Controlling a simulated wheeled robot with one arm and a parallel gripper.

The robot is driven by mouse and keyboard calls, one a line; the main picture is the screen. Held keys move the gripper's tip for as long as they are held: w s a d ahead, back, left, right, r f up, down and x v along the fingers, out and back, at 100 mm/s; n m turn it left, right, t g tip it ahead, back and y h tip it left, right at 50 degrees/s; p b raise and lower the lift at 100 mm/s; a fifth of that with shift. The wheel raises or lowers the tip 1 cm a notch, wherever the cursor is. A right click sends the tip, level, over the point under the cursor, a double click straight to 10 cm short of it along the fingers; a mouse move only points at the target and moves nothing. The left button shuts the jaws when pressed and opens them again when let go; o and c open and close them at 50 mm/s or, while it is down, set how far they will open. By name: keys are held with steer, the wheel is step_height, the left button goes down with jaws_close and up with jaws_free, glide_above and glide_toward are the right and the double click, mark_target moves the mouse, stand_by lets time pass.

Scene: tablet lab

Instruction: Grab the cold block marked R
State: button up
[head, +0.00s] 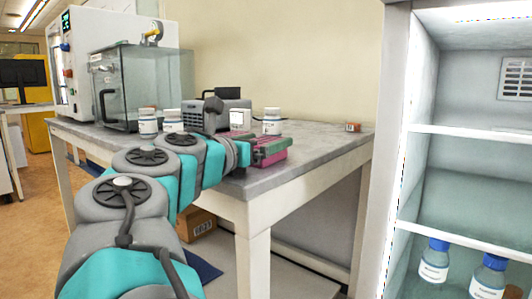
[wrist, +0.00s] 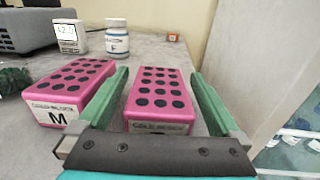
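In the wrist view a pink cold block (wrist: 160,97) with dark round wells stands between the fingers of my gripper (wrist: 160,74). The gripper is open, with one green finger along each side of the block. The block's front label reads "cold block", but any letter below is hidden by the gripper's dark palm bar. A second pink block (wrist: 70,88), marked M, sits to the left, outside the left finger. In the head view my gripper (head: 268,148) is over the table's right part, with pink block surface (head: 268,158) showing beside the fingers; which block cannot be told.
White bottles (head: 271,122) and a small display box (wrist: 67,37) stand behind the blocks on the grey table (head: 320,139). A grey device (wrist: 30,30) is at the back left. An open white fridge (head: 465,130) stands right.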

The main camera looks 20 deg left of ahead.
steer(key=c, duration=1.5)
steer(key=shift+c, duration=0.2)
